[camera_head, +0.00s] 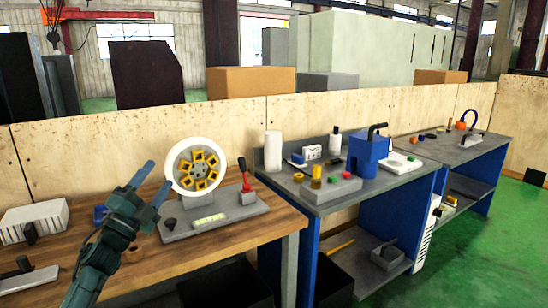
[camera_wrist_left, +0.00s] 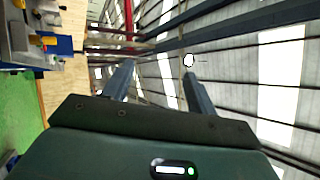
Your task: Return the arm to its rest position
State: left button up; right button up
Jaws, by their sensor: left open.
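My left gripper (camera_head: 154,184) is raised above the wooden bench at the left of the head view. Its two fingers are apart and nothing shows between them. In the left wrist view the same gripper (camera_wrist_left: 158,82) points up toward the roof beams, with its fingers spread and empty. The grinder (camera_head: 205,212), with a white ring wheel (camera_head: 199,168) holding yellow blocks and a red lever (camera_head: 245,180), stands just right of the gripper. My right gripper does not show in either view.
The wooden bench (camera_head: 270,225) carries a white box (camera_head: 33,220) at its left end. A grey bench (camera_head: 350,195) with a blue machine (camera_head: 368,157) stands to the right. Wooden panels (camera_head: 110,145) run behind the benches. Green floor (camera_head: 470,260) is clear at the right.

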pick_arm(q)
jog(key=w+a+f+n+g+y, duration=0.1)
jog(key=w+a+f+n+y, duration=0.35)
jog(key=n+y, duration=0.8)
jog(key=s+a+f+n+g, duration=0.2)
jog(key=a+f+n+g, duration=0.15)
jog(key=f+n, duration=0.45)
jog(key=s+d+f+m+g+h, duration=0.1)
jog(key=s+d+f+g+h, duration=0.1)
jog(key=s+d+f, duration=0.6)
jog(key=s+d+f+m+g+h, duration=0.2)
jog(key=s+d+f, duration=0.3)
jog(key=s+f, duration=0.6)
jog(key=s+d+f+g+h, duration=0.1)
jog(key=s+d, duration=0.3)
jog(key=s, duration=0.5)
jog(key=s+d+f+n+g+h, duration=0.1)
jog(key=s+d+f+g, duration=0.1)
jog(key=s, duration=0.8)
notch_tip(320, 180, down, 3)
jog(key=shift+s+d+r, duration=0.2)
jog(key=shift+d, duration=0.65)
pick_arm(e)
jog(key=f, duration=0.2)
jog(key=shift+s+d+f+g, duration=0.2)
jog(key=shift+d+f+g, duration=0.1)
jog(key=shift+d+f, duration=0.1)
